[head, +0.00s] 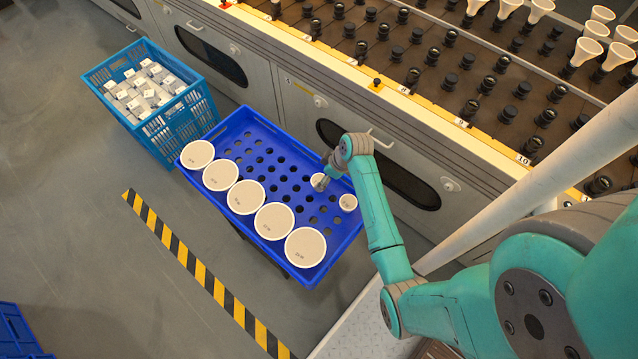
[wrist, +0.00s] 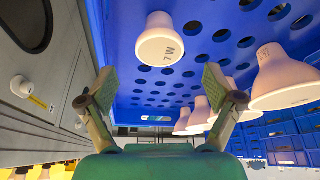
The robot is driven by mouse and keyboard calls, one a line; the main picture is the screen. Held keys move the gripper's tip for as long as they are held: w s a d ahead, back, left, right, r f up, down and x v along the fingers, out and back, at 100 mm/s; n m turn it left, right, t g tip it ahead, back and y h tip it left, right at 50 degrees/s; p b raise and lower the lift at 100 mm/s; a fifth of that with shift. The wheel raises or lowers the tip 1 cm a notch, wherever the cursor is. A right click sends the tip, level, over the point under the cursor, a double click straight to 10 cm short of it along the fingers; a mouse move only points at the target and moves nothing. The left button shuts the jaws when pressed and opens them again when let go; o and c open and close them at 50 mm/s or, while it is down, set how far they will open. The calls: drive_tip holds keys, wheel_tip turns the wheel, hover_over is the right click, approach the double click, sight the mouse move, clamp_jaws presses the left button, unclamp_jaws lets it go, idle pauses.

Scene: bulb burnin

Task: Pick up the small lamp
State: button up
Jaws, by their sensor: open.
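Two small white lamps stand face-up in the right part of the blue tray (head: 236,128). The first small lamp (head: 317,178) is at my gripper (head: 324,179), which partly covers it. The second small lamp (head: 348,202) is to its right, near the tray's right edge. In the wrist view, which appears upside down, a small lamp (wrist: 160,45) with a 7 W mark shows ahead of my gripper (wrist: 160,80). The fingers are spread wide, with nothing between their tips. The lamp lies just beyond the fingertips, roughly centred, and appears apart from them.
A row of several large white lamps (head: 246,197) fills the tray's front side. A blue crate (head: 186,130) of small boxes stands behind left. Grey cabinets (head: 275,75) with handles run along the tray's back, below a rack of sockets (head: 450,80). Striped floor tape (head: 205,275) lies in front.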

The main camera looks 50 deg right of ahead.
sight(319, 180)
drive_tip(key=shift+x, duration=2.8)
drive_tip(key=c, duration=1.3)
